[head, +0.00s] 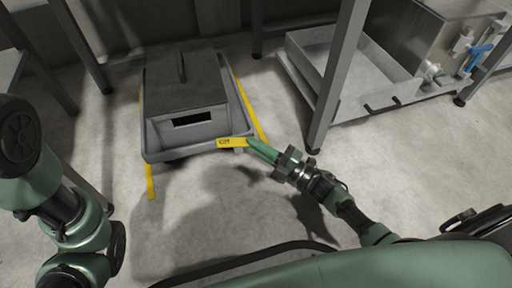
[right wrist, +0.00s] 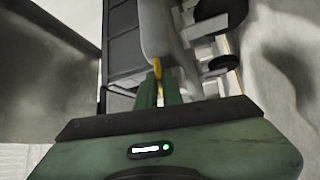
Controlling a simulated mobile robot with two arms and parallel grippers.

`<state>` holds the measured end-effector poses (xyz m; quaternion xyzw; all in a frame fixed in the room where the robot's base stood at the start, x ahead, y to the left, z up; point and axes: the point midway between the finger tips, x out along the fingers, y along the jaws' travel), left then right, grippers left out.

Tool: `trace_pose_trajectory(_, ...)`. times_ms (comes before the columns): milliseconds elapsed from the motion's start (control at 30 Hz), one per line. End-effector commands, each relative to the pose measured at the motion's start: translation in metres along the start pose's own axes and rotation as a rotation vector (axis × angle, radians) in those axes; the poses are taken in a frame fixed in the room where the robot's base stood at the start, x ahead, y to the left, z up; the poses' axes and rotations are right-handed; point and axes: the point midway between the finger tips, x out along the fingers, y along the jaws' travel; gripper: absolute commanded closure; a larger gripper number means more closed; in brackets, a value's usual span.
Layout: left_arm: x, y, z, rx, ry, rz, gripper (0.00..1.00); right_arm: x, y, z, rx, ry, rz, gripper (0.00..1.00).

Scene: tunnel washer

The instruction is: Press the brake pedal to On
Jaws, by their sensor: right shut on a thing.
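The brake pedal (head: 231,142) is a small yellow tab with dark lettering, too small to read surely. It sticks out at the front right corner of a low grey wheeled cart (head: 160,152). My right gripper (head: 252,145) reaches it from the right, with its green fingers shut on the tab's right end. In the right wrist view the yellow pedal (right wrist: 157,68) shows edge-on at the tips of the fingers (right wrist: 159,88), beside the cart's pale underside. Only links of my left arm show; its gripper is out of view.
The cart carries a grey box with an upright handle (head: 181,67) and stands between yellow floor strips (head: 151,181). A metal table leg (head: 333,85) and a steel tray (head: 345,70) stand right of it. Dark wheels (right wrist: 219,12) show in the wrist view. Front floor is clear.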

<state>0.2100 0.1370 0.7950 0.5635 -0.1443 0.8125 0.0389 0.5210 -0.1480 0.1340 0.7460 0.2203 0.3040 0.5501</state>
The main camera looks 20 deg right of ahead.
Motion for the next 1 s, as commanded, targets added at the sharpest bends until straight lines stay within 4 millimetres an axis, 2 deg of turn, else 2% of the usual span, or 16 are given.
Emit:
trace_pose_trajectory(467,-0.0024,0.0004,-0.0006,0.000,-0.001,0.000,0.60,-0.0002,-0.0018,-0.0001,0.016,-0.001,0.012,1.00)
trace_pose_trajectory(567,-0.0024,0.0004,-0.0006,0.000,0.000,0.000,0.60,-0.0002,-0.0019,-0.0002,0.016,-0.001,0.011,0.73)
trace_pose_trajectory(600,-0.0024,0.0004,-0.0006,0.000,0.000,0.000,0.60,-0.0001,-0.0018,-0.0002,0.016,-0.001,0.011,0.71)
trace_pose_trajectory(1000,-0.0022,0.0001,-0.0006,0.000,-0.001,-0.001,0.60,0.0002,-0.0013,-0.0004,0.014,0.000,0.012,0.71)
